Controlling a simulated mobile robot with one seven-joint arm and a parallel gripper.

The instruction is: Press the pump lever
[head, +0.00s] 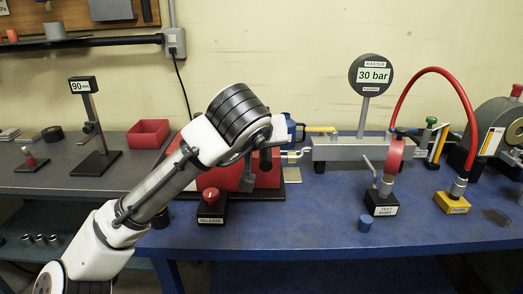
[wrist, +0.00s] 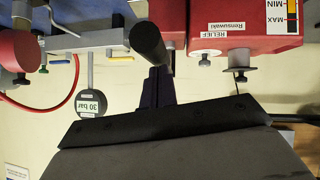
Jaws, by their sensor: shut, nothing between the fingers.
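The red pump body (head: 265,178) stands on the blue bench, largely hidden behind my arm in the head view. In the wrist view, which looks upside down, its red housing (wrist: 240,20) carries RELIEF and MAX/MIN labels. A dark round bar, which looks like the pump lever (wrist: 148,42), shows end-on beside the housing. My gripper (wrist: 158,88) is shut and empty, its dark fingers close to that bar. I cannot tell whether they touch. In the head view, the fingers are hard to make out in front of the pump.
Right are a 30 bar gauge (head: 371,75), a TEST PORT block (head: 382,207), a red hose (head: 432,72) and a yellow PARK block (head: 453,203). The blue bench front is mostly clear.

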